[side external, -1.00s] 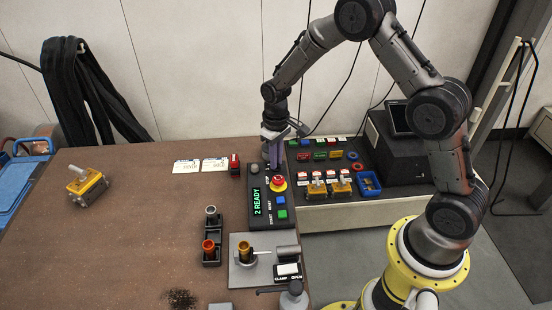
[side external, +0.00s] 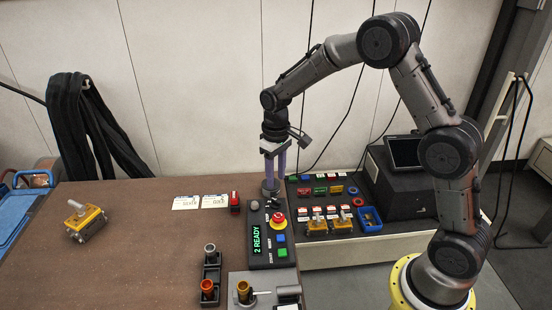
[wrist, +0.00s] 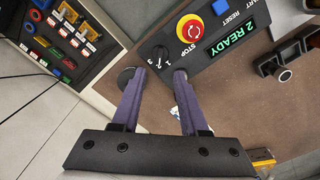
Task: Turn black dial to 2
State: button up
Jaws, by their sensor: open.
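The black dial (wrist: 159,56) is on the dark control panel (side external: 259,258), with a 1 and a 3 printed beside it in the wrist view. Its exact pointer position is too small to tell. The panel's green display (side external: 257,240) reads "2 READY". My gripper (side external: 274,180) points down over the panel's far end. In the wrist view my gripper (wrist: 159,73) has its two purple fingers apart with nothing between them, and the dial shows just beyond the gap. The fingers appear clear of it. The right fingertip overlaps a grey round knob.
A red-and-yellow STOP button (side external: 277,220) sits close to the dial, with blue and green buttons (side external: 281,246) nearer the front. A dark round piece (wrist: 125,75) is partly behind the left finger. Open brown table (side external: 130,255) lies left.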

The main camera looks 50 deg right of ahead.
notch_tip(320, 180, up, 6)
dwell(0.5)
jog(key=s+a+r+t, duration=0.1)
jog(key=s+r+t, duration=0.1)
jog(key=s+r, duration=0.45)
jog(key=s+a+r+t, duration=0.15)
jog(key=s+r, duration=0.25)
jog(key=r, duration=0.5)
jog(key=s+f+t, duration=0.1)
jog(key=s+f, duration=0.1)
jog(key=s, duration=0.7)
jog(key=s+a+f+t, duration=0.1)
jog(key=s+f, duration=0.2)
jog(key=s, duration=0.5)
jog(key=shift+s, duration=0.35)
jog(key=shift+r, duration=0.1)
